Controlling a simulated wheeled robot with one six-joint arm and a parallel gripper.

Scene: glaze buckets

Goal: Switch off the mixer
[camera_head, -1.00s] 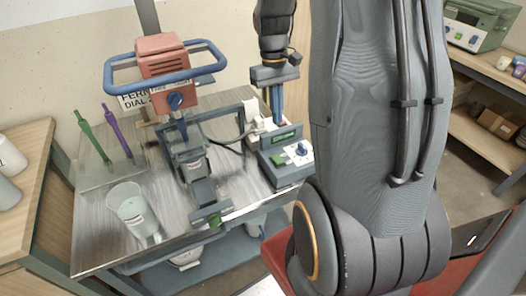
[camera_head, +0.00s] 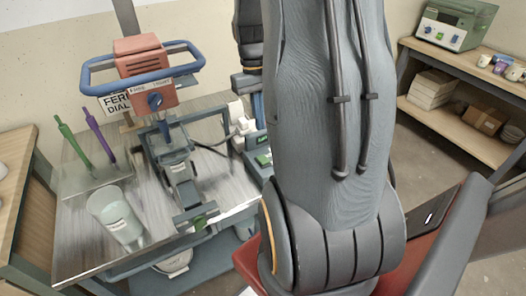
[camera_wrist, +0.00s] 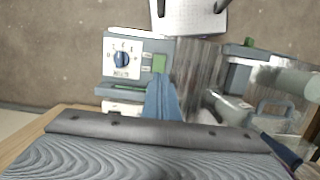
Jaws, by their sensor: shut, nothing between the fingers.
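The mixer has a red head (camera_head: 138,56) with a blue ring handle and a blue knob (camera_head: 155,100) on its front. It stands on the metal table at left in the head view. A grey control box (camera_head: 250,165) stands to its right, partly hidden by my arm. In the wrist view the control box (camera_wrist: 136,45) shows a white panel with a blue dial (camera_wrist: 122,59) and a green button (camera_wrist: 159,63) beside it. My gripper (camera_wrist: 160,82) is shut and empty, its blue fingers over the box close to the green button; contact cannot be told. In the head view my gripper (camera_head: 257,106) is mostly hidden.
A clear beaker (camera_head: 115,215) stands at the table's front left. A green stick (camera_head: 75,143) and a purple stick (camera_head: 100,136) stand behind it. A wooden shelf (camera_head: 465,112) with a green device (camera_head: 450,25) is at right.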

